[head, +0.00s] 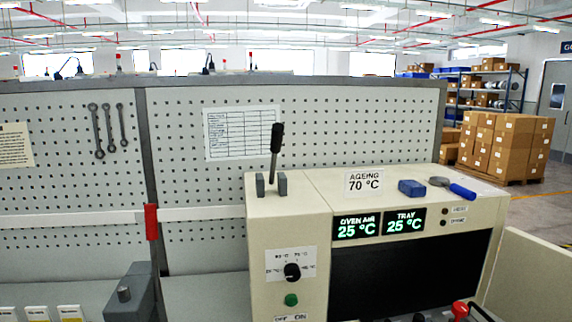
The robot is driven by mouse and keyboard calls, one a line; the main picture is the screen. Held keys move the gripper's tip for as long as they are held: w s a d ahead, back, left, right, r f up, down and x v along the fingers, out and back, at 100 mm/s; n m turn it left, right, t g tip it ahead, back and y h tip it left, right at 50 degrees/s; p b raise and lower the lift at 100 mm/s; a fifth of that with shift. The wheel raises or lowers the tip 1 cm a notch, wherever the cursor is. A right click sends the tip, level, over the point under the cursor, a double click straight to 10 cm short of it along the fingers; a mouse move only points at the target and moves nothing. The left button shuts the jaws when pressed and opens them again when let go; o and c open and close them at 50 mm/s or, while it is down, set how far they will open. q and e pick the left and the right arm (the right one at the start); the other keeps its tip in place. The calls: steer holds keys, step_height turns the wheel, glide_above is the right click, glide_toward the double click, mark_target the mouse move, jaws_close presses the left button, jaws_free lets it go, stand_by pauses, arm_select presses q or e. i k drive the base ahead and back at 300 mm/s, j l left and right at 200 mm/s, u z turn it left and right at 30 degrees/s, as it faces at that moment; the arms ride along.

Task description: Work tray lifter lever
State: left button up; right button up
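A black-handled lever (276,148) stands nearly upright between two grey brackets on top of the cream ageing oven (288,220). A red-handled lever (151,222) stands upright left of the oven, near a grey block. A red knob (460,310) on a rod shows at the bottom right, cut off by the frame edge. No label marks which of these is the tray lifter lever. The oven's dark front (410,275) shows no tray inside. Neither of my grippers is in view.
The oven displays read 25 °C for oven air and tray. A dial (292,271) and green button (291,299) sit on its front. A blue block (411,188) and blue-handled tool (452,188) lie on top. A grey block (131,293) stands left. Pegboard (70,190) closes the back.

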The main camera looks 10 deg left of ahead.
mark_target(277, 131)
steer(key=k+l+u, duration=0.1)
steer(key=k, duration=0.75)
